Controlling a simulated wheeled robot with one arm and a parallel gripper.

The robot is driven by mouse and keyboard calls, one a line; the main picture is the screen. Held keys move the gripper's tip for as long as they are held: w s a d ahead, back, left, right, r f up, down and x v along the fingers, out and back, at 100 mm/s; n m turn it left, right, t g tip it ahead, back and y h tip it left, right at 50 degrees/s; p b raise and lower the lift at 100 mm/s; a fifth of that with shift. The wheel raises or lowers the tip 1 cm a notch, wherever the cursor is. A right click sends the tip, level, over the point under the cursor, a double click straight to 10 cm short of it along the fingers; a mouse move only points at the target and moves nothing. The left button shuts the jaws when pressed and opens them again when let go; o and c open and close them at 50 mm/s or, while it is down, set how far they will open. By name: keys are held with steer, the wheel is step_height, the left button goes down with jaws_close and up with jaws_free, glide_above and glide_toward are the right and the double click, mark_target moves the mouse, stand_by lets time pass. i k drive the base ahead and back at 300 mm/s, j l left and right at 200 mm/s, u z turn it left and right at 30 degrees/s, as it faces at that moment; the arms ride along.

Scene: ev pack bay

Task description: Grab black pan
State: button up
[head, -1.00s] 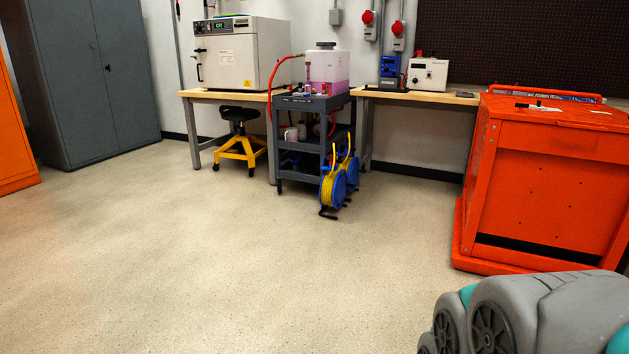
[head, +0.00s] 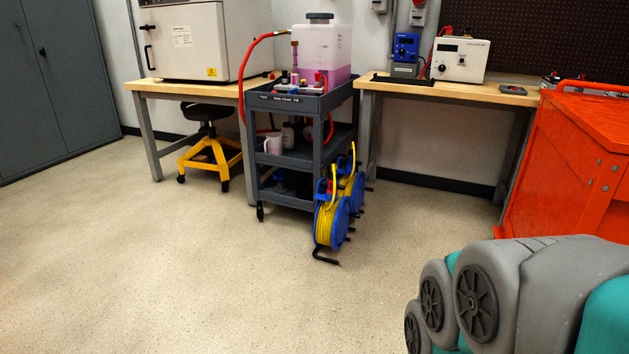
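No clear black pan shows in the head view. A flat black item (head: 404,81) lies on the right wooden bench in front of the blue device; it is too small to tell what it is. My gripper is not in view; only grey and teal links of my arm show at the lower right.
A dark cart (head: 302,103) bearing a pink-liquid tank (head: 323,68) stands between the wooden benches, with blue and yellow cable reels (head: 333,221) at its front. A yellow-legged stool (head: 209,150) is left. An orange cabinet (head: 567,170) stands right. The floor (head: 200,275) ahead is clear.

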mark_target(305, 189)
steer(key=i+u, duration=0.1)
steer(key=i, duration=0.45)
steer(key=i+l+u, duration=0.1)
steer(key=i, duration=0.45)
steer(key=i+u, duration=0.15)
steer(key=u, duration=0.25)
steer(key=i+l+u, duration=0.1)
steer(key=u, duration=0.35)
steer(key=i+l+u, duration=0.1)
steer(key=u, duration=0.3)
steer(key=i+l+u, duration=0.1)
steer(key=l, duration=0.25)
steer(key=i+l+u, duration=0.1)
steer(key=l, duration=0.25)
steer(key=i+l+u, duration=0.1)
steer(key=i+l, duration=0.25)
steer(key=l, duration=0.35)
steer(key=i+l+u, duration=0.15)
steer(key=l, duration=0.25)
steer(key=l+u, duration=0.1)
steer(key=l, duration=0.25)
steer(key=i, duration=0.05)
